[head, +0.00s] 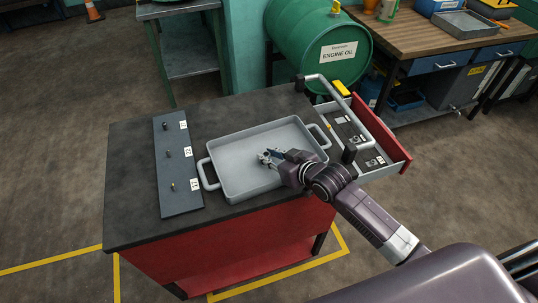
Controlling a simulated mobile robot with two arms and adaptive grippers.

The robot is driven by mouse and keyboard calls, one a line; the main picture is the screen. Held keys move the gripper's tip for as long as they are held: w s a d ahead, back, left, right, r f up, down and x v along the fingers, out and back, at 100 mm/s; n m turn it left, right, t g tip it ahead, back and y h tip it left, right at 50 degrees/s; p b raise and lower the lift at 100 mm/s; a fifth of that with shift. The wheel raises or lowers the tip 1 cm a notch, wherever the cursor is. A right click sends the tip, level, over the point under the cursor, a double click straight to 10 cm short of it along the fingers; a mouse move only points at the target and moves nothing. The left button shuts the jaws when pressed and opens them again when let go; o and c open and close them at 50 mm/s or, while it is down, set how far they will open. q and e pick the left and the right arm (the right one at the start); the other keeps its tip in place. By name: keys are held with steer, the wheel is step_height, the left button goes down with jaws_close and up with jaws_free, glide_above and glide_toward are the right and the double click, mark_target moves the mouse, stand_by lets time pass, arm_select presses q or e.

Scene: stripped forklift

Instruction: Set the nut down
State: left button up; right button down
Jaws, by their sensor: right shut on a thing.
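My right gripper (266,157) is over the grey tray (240,181), near the middle of it. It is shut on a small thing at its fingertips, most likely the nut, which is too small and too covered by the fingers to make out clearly. I cannot tell whether the nut touches the tray floor. The tray has a handle at each end and looks otherwise empty. My left gripper is not in view.
A dark board (168,203) with several upright pegs and white number labels lies left of the tray. An open drawer (392,164) with labelled small parts is at the right, by a raised grey handle rail (321,77). The black cart top (130,190) is clear at the left.

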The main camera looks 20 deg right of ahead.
steer(key=c, duration=1.7)
jaws_free()
steer(key=shift+f, duration=0.1)
steer(key=shift+c, duration=0.2)
steer(key=b+v, duration=0.1)
steer(key=v, duration=1)
steer(key=shift+s+d+r, duration=0.1)
steer(key=shift+s+r, duration=0.25)
steer(key=shift+s, duration=0.1)
